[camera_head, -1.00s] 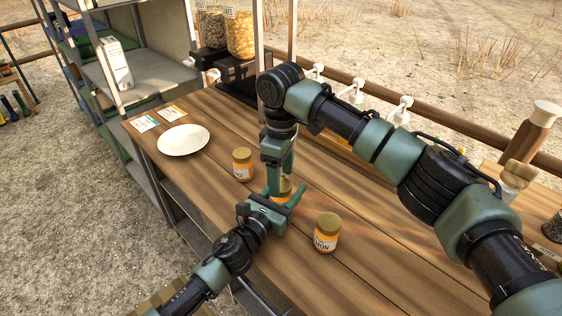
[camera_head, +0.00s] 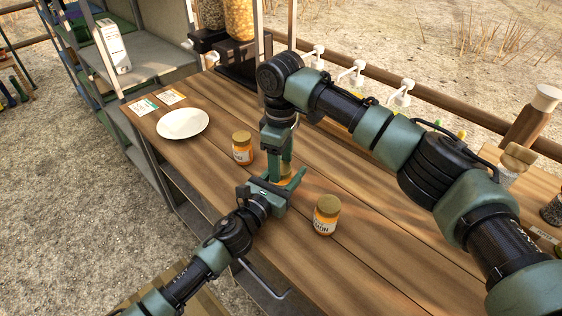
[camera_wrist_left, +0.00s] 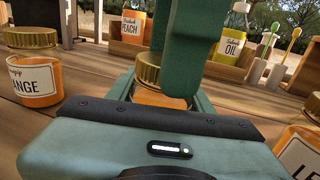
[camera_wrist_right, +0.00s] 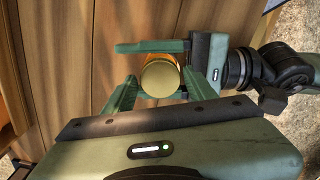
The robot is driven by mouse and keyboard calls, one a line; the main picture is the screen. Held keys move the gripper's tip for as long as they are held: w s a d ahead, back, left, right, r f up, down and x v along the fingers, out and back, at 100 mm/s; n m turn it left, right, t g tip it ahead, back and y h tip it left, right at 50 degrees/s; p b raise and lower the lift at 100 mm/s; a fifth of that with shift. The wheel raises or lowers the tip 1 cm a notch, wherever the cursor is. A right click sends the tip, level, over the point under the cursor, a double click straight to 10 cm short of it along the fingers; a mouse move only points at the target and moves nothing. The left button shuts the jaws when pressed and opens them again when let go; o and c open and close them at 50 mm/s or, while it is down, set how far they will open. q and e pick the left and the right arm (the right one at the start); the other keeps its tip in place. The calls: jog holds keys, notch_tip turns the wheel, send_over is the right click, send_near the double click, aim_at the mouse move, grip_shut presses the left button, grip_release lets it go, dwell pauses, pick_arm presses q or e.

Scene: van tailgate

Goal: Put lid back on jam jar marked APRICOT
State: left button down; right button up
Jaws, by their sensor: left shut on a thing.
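A jam jar with a gold lid (camera_wrist_right: 160,78) stands on the wooden counter, its label hidden from me. My left gripper (camera_head: 279,188) is shut around the jar's body (camera_wrist_left: 160,98) from the side. My right gripper (camera_wrist_right: 160,86) points down from above, one finger on each side of the gold lid. Whether its fingers press on the lid or leave a small gap is not clear. In the left wrist view the lid (camera_wrist_left: 148,68) is on top of the jar, partly hidden by a right finger; how firmly it is seated does not show.
A lidded jar marked ORANGE (camera_head: 242,148) stands close on the left, a lidded jar ending in MON (camera_head: 326,215) close on the right. A white plate (camera_head: 182,124) and cards (camera_head: 143,107) lie at the counter's left end. Bottles marked PEACH (camera_wrist_left: 132,27) and OIL (camera_wrist_left: 232,47) stand behind.

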jog(key=shift+o, duration=0.6)
notch_tip(320, 180, up, 12)
pick_arm(q)
jog(key=c, duration=0.5)
grip_release()
jog(key=v, duration=0.6)
jog(key=shift+s+a, duration=0.2)
jog(key=shift+s, duration=0.05)
jog(key=shift+s+a, duration=0.25)
jog(key=shift+s, duration=0.25)
pick_arm(e)
jog(key=shift+f, duration=0.2)
